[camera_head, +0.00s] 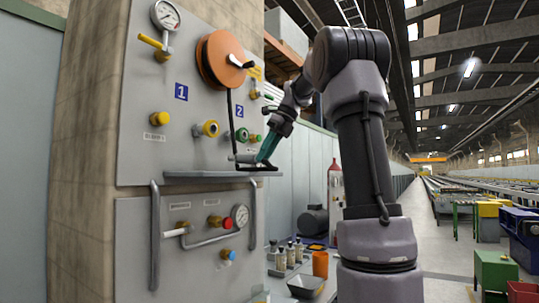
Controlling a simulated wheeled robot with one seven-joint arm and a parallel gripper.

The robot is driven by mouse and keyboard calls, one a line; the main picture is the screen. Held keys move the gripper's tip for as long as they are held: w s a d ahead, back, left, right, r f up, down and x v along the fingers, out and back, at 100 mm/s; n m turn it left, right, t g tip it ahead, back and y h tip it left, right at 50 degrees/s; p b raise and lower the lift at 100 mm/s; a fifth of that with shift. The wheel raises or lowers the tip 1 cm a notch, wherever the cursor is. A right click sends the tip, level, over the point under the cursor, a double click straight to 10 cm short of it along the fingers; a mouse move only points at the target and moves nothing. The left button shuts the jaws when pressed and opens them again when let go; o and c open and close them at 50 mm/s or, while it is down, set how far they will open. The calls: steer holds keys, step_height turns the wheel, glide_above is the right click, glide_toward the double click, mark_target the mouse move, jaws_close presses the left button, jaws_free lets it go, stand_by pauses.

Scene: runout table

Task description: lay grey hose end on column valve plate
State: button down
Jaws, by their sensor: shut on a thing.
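My gripper (262,158) has teal fingers pointing down at the right end of the column's grey valve plate (195,175), a narrow ledge. It is shut on the grey hose end (244,158), a short grey cylinder lying roughly level just above or on the plate. I cannot tell whether it touches the plate. A dark hose (229,112) hangs from the orange reel (220,60) down to the hose end. The fingers hide part of the hose end.
Valves with yellow, green and red knobs (211,128) and a pressure gauge (166,15) stick out of the panel. Below the plate are handrails (155,235) and a second gauge (240,215). The aisle at right is open.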

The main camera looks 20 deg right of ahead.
mark_target(254, 161)
steer(key=shift+w+a+f, duration=0.15)
steer(key=shift+w+a, duration=0.5)
steer(key=shift+w, duration=0.25)
steer(key=shift+w+a+f, duration=0.15)
steer(key=shift+w+a, duration=0.45)
steer(key=shift+w, duration=0.25)
steer(key=shift+f, duration=0.55)
steer(key=c, duration=0.7)
jaws_free()
steer(key=shift+f, duration=0.1)
steer(key=v, duration=1.1)
steer(key=shift+a, duration=0.1)
steer(key=shift+s, duration=0.1)
